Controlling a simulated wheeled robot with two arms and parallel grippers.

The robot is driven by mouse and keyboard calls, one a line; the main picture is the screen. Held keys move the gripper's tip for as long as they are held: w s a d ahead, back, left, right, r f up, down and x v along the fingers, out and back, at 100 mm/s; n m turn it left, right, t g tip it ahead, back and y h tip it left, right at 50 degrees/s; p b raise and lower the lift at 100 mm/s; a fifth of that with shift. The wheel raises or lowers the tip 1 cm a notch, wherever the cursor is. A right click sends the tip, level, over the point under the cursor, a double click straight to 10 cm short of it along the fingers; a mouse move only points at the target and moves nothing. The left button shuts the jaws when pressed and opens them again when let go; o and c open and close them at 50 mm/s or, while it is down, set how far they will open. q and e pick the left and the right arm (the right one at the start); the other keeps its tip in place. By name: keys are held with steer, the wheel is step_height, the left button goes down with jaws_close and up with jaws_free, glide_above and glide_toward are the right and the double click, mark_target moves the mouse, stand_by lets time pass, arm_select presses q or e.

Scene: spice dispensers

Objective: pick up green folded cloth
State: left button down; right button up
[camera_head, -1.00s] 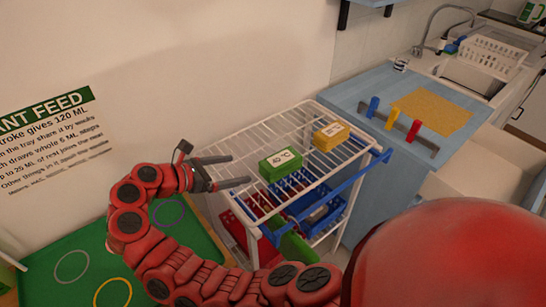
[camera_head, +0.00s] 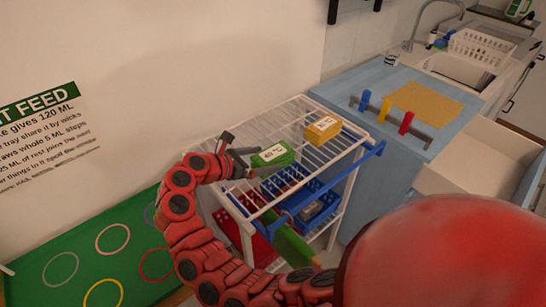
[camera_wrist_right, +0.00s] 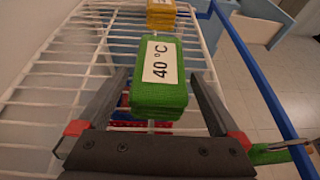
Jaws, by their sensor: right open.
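The green folded cloth (camera_head: 274,155) with a white "40 °C" label lies on the top wire shelf of a white rack. It also shows in the right wrist view (camera_wrist_right: 160,85). My right gripper (camera_head: 256,160) is at the cloth's left end, its jaws open. In the right wrist view the two fingers (camera_wrist_right: 160,80) stand on either side of the cloth's near end, with a gap visible on each side. Whether they are level with the cloth is hard to tell. My left gripper is not in view.
A yellow folded cloth (camera_head: 322,129) lies farther along the wire rack (camera_head: 290,112). A blue rail (camera_head: 352,167) runs along the rack's right side. Blue and red bins sit below. A blue counter (camera_head: 375,80) stands behind; a wall is at left.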

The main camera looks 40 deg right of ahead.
mark_target(273, 157)
steer(key=p+x, duration=0.1)
steer(key=x, duration=0.3)
steer(key=shift+d+f, duration=0.1)
steer(key=shift+d, duration=0.05)
steer(key=c, duration=1.2)
steer(key=shift+c, duration=0.4)
